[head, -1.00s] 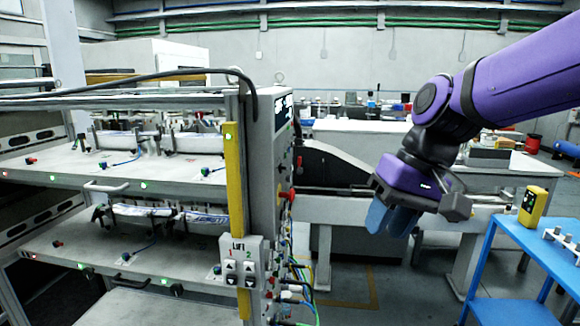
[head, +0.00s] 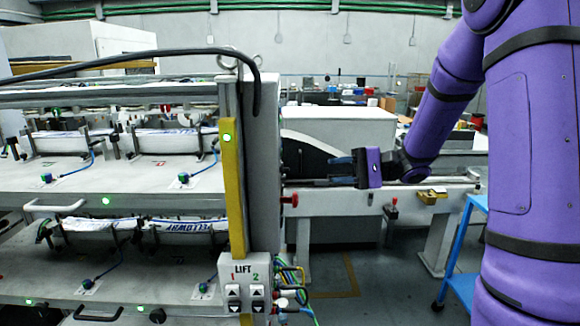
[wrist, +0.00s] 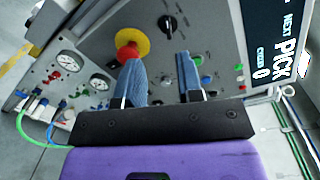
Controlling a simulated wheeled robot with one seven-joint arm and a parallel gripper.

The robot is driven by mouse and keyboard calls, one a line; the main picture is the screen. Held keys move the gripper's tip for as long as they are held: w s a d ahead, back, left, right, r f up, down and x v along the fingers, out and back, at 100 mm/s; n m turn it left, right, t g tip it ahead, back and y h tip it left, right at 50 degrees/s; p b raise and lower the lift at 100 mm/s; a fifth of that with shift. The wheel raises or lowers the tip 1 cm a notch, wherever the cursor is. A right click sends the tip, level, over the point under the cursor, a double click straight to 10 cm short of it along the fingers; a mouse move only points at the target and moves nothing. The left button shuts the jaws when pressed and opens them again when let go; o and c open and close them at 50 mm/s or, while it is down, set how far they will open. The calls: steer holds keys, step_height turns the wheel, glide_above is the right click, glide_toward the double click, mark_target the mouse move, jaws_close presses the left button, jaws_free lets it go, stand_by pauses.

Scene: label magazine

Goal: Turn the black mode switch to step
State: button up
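The black mode switch (wrist: 168,22) is a round knob near the top of the grey control panel (wrist: 210,25) in the wrist view. Its markings are too small to read. In the wrist view my gripper (wrist: 158,60) has its two blue fingers apart, with nothing held between them. The fingertips lie below the switch in the picture, and I see no contact with it. In the head view my gripper (head: 341,167) points left towards the panel's side. The switch face is hidden there, as the panel is seen edge-on.
A red and yellow emergency stop (wrist: 131,43) sits close by the left finger. Gauges (wrist: 70,61) and coloured hoses (wrist: 48,128) are at the left, a display (wrist: 281,40) at the right. A lift button box (head: 245,283) and a blue cart (head: 464,275) show in the head view.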

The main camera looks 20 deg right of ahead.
mark_target(285, 170)
steer(key=shift+m+t, duration=0.3)
steer(key=shift+t, duration=0.1)
steer(key=x, duration=0.3)
steer(key=w+x, duration=0.1)
steer(key=x, duration=0.6)
steer(key=shift+w+d+f, duration=0.1)
steer(key=shift+w+d, duration=0.05)
steer(key=shift+w, duration=0.2)
steer(key=shift+c, duration=0.5)
jaws_close()
